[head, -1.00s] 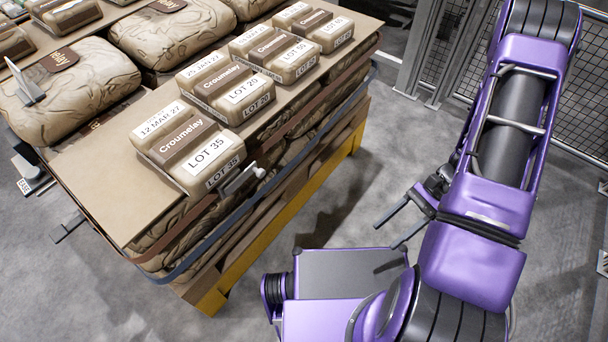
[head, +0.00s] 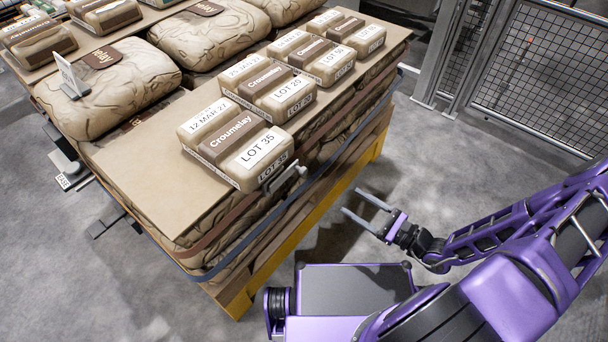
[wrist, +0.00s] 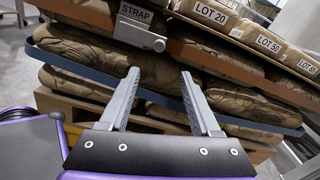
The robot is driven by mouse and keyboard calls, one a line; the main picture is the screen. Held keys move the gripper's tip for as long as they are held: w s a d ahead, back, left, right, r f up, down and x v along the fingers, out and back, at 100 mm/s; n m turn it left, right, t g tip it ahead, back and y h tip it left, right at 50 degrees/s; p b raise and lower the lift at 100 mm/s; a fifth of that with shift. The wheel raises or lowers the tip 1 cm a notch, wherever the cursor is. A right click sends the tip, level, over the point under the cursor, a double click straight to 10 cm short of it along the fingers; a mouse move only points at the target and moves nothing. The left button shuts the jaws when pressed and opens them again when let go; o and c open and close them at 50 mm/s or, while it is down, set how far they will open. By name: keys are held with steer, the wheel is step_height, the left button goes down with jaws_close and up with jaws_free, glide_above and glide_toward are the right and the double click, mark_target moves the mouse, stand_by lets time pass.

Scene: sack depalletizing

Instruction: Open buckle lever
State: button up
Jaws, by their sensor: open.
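A grey metal buckle (head: 287,179) is on the near side of the pallet stack, just below the small sack marked LOT 35. In the wrist view the buckle (wrist: 143,35) is ahead and slightly left, under a label reading STRAP (wrist: 135,14). Its lever cannot be told apart clearly from its body. A brown strap (wrist: 222,60) runs to the right of it, and a blue strap (wrist: 90,73) runs lower. My gripper (head: 353,201) is open and empty, to the right of the stack, fingers pointing at it. The fingers (wrist: 160,73) are apart from the buckle.
Small Croumelay sacks (head: 267,92) stand in a row on the cardboard top sheet (head: 130,165). Large brown sacks (head: 110,90) lie behind. The yellow-edged pallet (head: 290,250) is below. Grey floor (head: 440,130) is clear between the stack and the mesh fence (head: 550,70).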

mark_target(306, 173)
steer(key=b+x, duration=0.1)
steer(key=x, duration=1.5)
steer(key=shift+a, duration=0.1)
steer(key=shift+r, duration=0.1)
jaws_close()
stand_by(0.6)
